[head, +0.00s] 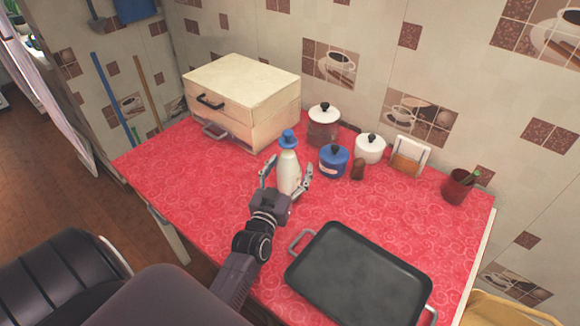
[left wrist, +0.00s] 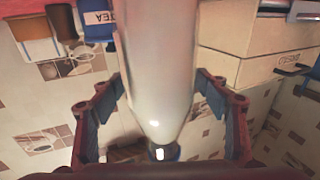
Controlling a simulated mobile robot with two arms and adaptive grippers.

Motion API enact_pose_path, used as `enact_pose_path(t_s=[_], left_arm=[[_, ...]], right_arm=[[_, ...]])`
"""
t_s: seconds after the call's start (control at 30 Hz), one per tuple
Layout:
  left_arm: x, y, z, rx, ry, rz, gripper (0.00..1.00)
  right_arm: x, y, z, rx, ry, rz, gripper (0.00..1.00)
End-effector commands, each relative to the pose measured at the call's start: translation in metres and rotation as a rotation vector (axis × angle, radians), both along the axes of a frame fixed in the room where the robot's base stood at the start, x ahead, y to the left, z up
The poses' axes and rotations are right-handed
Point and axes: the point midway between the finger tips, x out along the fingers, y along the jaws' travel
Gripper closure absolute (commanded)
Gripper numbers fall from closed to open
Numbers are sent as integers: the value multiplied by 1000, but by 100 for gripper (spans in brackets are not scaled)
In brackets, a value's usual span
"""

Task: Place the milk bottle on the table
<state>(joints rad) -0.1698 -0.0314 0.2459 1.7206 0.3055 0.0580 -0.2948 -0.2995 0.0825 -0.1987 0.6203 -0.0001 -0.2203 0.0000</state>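The milk bottle (head: 288,172), white with a blue cap, is upright over the red table (head: 210,165), in front of the blue jar. Its base is hidden behind my gripper, so I cannot tell whether it touches the table. My left gripper (head: 287,172) is around the bottle, with one finger on each side. Small gaps show between the fingers and the bottle in the head view. In the left wrist view the bottle (left wrist: 158,75) appears upside down between the spread fingers of my left gripper (left wrist: 160,95). My right gripper is not in view.
A cream drawer box (head: 240,85) stands behind left. A brown jar (head: 323,125), blue jar (head: 333,162), white jar (head: 369,148), napkin holder (head: 410,157) and red cup (head: 457,187) line the back. A dark tray (head: 358,280) lies front right. The table's left part is clear.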

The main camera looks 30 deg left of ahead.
Motion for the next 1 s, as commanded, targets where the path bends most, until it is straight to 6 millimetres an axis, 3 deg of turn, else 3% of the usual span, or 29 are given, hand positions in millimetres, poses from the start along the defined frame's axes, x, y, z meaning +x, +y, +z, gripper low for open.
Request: enact_pose_path(t_s=[0.33, 0.8, 1.0], left_arm=[[-8, -2, 0, -1, 2, 0, 32], [-95, -25, -3, 0, 3, 0, 32], [-113, -31, -2, -1, 1, 0, 32]], right_arm=[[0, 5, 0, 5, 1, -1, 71], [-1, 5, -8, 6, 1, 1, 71], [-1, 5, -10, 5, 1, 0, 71]])
